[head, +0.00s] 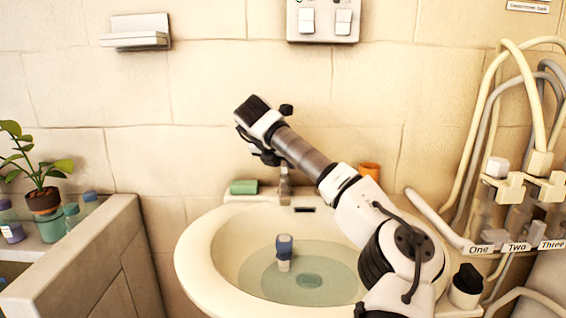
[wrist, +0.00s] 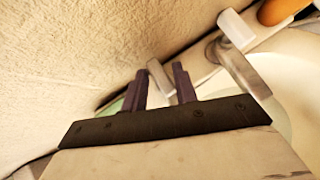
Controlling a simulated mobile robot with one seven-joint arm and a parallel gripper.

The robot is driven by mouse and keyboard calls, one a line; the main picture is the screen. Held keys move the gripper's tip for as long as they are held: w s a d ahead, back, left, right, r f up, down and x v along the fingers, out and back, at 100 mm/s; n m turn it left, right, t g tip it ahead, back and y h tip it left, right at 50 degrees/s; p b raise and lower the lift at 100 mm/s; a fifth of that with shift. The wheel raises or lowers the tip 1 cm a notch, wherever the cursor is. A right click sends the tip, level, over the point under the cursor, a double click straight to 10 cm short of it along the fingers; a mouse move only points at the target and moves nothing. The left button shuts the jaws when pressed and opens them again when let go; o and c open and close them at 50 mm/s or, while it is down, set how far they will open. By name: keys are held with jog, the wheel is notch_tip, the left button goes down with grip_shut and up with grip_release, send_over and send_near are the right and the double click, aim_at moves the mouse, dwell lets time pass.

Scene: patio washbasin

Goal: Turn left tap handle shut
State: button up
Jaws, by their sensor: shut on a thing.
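The washbasin (head: 205,245) is cream and holds some water. Its metal tap spout (head: 285,185) rises from the back rim and also shows in the wrist view (wrist: 245,72). My gripper (wrist: 162,86) has its two dark fingers on either side of the pale left tap handle (wrist: 159,77) and is shut on it. A second white handle (wrist: 237,30) stands beyond the spout, apart from the fingers. In the head view my gripper (head: 268,157) is above the back rim, left of the spout; my arm hides much of the handles there.
A green block (head: 244,187) lies on the rim close to my gripper. An orange cup (head: 370,170) stands at the back right. The wall is close behind; hoses (head: 480,140) hang at right.

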jog(key=shift+f, duration=0.1)
jog(key=o, duration=0.9)
jog(key=shift+a, duration=0.1)
jog(key=shift+o, duration=0.2)
jog(key=b+v, duration=0.1)
jog(key=v, duration=1.2)
jog(key=shift+s+r, duration=0.3)
jog(key=shift+a+f, duration=0.1)
